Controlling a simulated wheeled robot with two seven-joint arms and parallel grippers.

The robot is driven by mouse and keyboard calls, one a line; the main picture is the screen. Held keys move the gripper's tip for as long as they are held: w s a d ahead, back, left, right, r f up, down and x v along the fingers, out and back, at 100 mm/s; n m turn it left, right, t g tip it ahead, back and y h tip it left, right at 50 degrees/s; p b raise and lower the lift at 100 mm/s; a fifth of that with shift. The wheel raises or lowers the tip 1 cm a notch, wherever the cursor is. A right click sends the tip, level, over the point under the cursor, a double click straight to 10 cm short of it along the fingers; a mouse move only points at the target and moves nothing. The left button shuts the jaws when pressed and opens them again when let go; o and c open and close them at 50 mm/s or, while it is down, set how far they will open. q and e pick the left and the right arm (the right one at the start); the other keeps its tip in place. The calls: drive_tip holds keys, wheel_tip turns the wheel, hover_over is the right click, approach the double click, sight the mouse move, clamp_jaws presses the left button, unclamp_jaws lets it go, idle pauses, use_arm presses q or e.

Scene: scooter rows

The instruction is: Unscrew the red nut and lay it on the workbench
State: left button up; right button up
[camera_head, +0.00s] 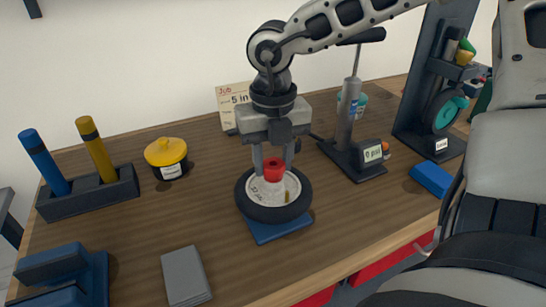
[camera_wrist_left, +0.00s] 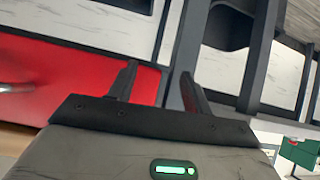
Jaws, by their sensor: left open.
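The red nut (camera_head: 273,170) sits at the hub of a small wheel with a black tyre (camera_head: 246,207) and a pale hub disc. The wheel lies flat on a blue base (camera_head: 275,231) on the wooden workbench (camera_head: 150,225). My right gripper (camera_head: 274,169) points straight down over the wheel, one finger on each side of the nut. I cannot tell whether the fingers touch it. My left gripper (camera_wrist_left: 158,85) shows in the left wrist view, fingers apart and nothing between them, away from the bench top.
A yellow-lidded pot (camera_head: 166,152) and a holder (camera_head: 90,194) with blue and yellow handles stand left. A grey pump (camera_head: 350,120), a blue block (camera_head: 432,178) and a dark stand (camera_head: 415,138) are right. A grey slab (camera_head: 186,275) lies in front. Bare wood lies left of the wheel.

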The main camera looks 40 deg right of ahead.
drive_tip(key=n+b, duration=0.1)
drive_tip(key=n, duration=0.1)
drive_tip(key=shift+f+n, duration=0.1)
drive_tip(key=shift+n, duration=0.2)
drive_tip(key=n+b, duration=0.1)
drive_tip(key=n, duration=0.3)
drive_tip(key=n+b, duration=0.1)
drive_tip(key=n, duration=0.4)
drive_tip(key=shift+n, duration=0.3)
drive_tip(key=n+b, duration=0.1)
drive_tip(key=n, duration=0.2)
drive_tip(key=shift+w, duration=0.1)
drive_tip(key=n, duration=0.3)
drive_tip(key=shift+n, duration=1.6)
